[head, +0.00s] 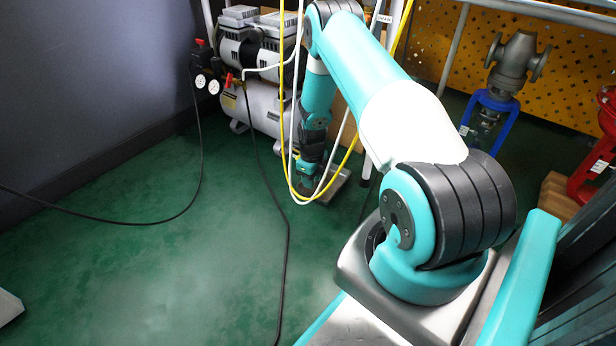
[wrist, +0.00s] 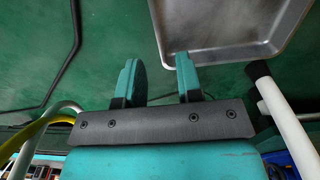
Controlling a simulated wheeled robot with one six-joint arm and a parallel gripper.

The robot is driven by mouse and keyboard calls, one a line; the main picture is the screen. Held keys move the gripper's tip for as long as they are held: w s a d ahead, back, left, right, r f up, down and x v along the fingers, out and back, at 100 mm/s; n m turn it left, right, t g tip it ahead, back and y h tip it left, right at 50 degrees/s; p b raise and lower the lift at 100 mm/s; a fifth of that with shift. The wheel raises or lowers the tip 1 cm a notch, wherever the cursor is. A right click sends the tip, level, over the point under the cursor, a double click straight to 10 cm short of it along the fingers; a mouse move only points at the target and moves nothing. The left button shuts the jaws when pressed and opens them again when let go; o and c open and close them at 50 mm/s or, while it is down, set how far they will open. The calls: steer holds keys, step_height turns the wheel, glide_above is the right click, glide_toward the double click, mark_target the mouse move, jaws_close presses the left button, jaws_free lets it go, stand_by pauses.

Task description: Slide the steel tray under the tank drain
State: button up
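The steel tray (wrist: 228,25) is a shallow, empty metal pan on the green floor, at the top right of the wrist view. Its far end is cut off by the frame. In the head view a small part of the tray (head: 338,184) shows beside my gripper; the rest is hidden. My gripper (wrist: 158,78) is open, with a clear gap between its two teal fingers. The right fingertip overlaps the tray's near left corner in the picture; I cannot tell if it touches. The left finger is over bare floor. The tank drain is not clearly visible; a small label (head: 385,18) hangs near my arm.
A compressor (head: 262,105) with gauges stands behind my gripper. A black hose (head: 282,262) runs across the floor. White and yellow hoses (head: 283,120) hang near my arm. A blue-handled valve (head: 492,105) and red valve (head: 592,160) are at right. The left floor is mostly clear.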

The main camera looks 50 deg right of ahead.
mark_target(312, 195)
step_height(312, 195, down, 8)
steer(key=b, duration=0.4)
steer(key=shift+r, duration=0.1)
jaws_close()
